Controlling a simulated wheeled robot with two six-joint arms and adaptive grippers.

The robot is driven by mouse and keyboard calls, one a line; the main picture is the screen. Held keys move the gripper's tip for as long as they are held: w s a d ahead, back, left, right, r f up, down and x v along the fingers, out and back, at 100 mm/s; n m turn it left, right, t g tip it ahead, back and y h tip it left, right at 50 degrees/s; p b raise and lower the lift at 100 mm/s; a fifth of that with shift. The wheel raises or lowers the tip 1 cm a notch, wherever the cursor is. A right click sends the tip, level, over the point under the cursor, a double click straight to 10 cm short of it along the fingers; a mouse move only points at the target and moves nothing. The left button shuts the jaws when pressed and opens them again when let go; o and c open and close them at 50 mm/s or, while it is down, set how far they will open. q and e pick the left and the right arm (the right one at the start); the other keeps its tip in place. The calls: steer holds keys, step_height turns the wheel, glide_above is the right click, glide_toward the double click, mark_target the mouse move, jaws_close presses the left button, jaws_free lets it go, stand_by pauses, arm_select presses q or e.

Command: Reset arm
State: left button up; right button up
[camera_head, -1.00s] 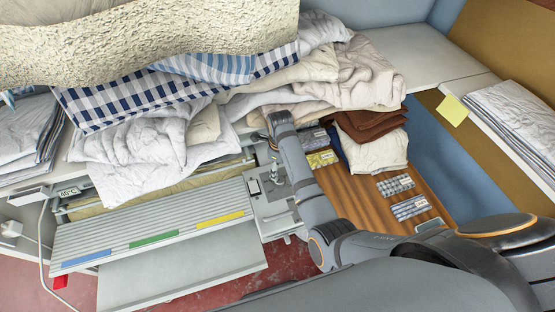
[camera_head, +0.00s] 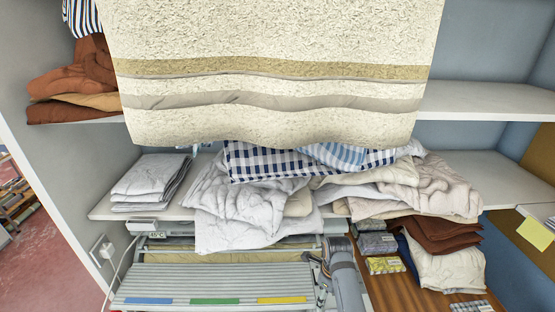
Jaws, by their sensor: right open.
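My right arm rises from the bottom edge in front of the right end of the rotary ironer (camera_head: 215,282). My right gripper (camera_head: 323,266) is open, small and partly hidden beside the arm, close to the ironer's right end. I cannot tell whether it touches the machine. I see nothing held in it. The ironer's slatted front board carries a blue, a green and a yellow strip. My left gripper is not in view.
White folded and crumpled laundry (camera_head: 245,203) lies on the shelf above the ironer. A large cream textile (camera_head: 270,75) hangs across the upper middle. Brown and cream cloths (camera_head: 445,265) and small packets (camera_head: 384,265) lie on the wooden surface at right.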

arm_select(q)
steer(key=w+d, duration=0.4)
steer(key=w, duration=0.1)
arm_select(e)
steer(key=s+d+n+t, duration=0.2)
steer(key=s+d+n, duration=0.7)
steer(key=n, duration=0.5)
steer(key=s+r+n+t+h, duration=0.1)
steer(key=s+r+n, duration=0.6)
steer(key=s+n, duration=0.45)
steer(key=d+f+b, duration=0.3)
steer(key=f+b, duration=0.4)
steer(key=f, duration=2.4)
arm_select(q)
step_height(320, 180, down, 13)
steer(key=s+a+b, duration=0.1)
steer(key=b, duration=0.5)
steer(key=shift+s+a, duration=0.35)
arm_select(e)
steer(key=s+f+g, duration=0.1)
steer(key=s+f, duration=0.8)
steer(key=f, duration=0.3)
steer(key=s+d+f+g, duration=0.1)
steer(key=s+f, duration=0.9)
steer(key=f, duration=0.3)
steer(key=shift+d, duration=0.25)
